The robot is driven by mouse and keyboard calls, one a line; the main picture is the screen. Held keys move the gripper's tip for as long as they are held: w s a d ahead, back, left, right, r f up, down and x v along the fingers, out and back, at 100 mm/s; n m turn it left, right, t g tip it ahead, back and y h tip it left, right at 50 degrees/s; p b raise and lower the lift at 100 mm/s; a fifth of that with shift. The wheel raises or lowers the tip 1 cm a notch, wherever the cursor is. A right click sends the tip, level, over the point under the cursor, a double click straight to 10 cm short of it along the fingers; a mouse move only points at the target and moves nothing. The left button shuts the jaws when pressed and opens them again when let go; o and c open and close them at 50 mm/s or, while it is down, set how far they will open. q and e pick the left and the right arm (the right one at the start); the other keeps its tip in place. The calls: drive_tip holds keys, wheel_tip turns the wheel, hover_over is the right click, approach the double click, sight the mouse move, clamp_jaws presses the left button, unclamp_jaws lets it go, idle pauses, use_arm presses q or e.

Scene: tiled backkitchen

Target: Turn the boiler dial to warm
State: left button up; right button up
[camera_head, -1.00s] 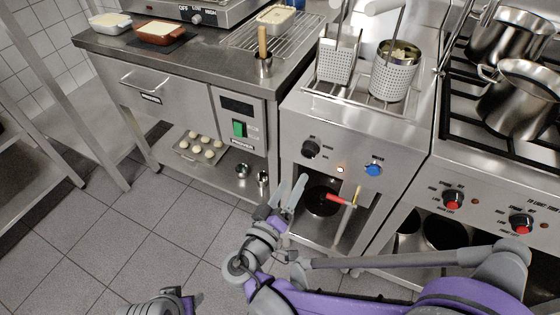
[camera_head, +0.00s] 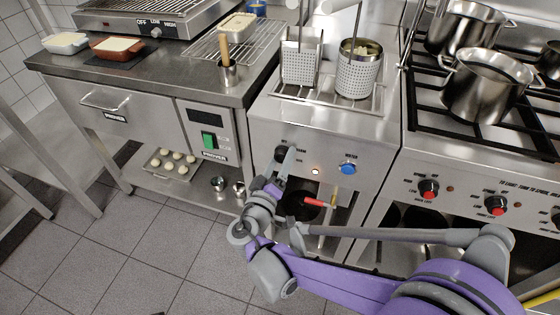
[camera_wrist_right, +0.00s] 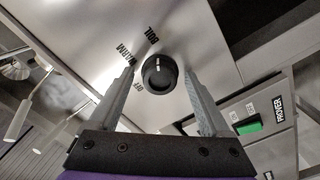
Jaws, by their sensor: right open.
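The boiler dial (camera_head: 281,154) is a round black knob on the steel front panel of the boiler (camera_head: 318,140), partly hidden by my right gripper in the head view. In the right wrist view the dial (camera_wrist_right: 160,73) sits between the open fingers, with the BOIL, WARM and OFF labels beside it. A pale mark shows on its upper part; I cannot tell exactly which label it faces. My right gripper (camera_head: 285,164) is open and empty, its fingertips in front of the panel at the dial. Contact cannot be told. My left gripper is not in view.
A lit indicator (camera_head: 315,170) and a blue knob (camera_head: 348,167) are right of the dial. A red-handled valve (camera_head: 314,202) is below. The stove with red knobs (camera_head: 428,189) stands at right, the counter with a green switch (camera_head: 209,140) at left.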

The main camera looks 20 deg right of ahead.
clamp_jaws()
idle(0.3)
drive_tip(key=shift+n, duration=0.3)
drive_tip(key=n+p, duration=0.1)
drive_tip(key=n, duration=0.3)
drive_tip(key=shift+n+p, duration=0.3)
drive_tip(key=shift+p, duration=0.05)
drive_tip(key=n, duration=0.3)
drive_tip(key=shift+n+p, duration=0.3)
drive_tip(key=shift+n, duration=1.4)
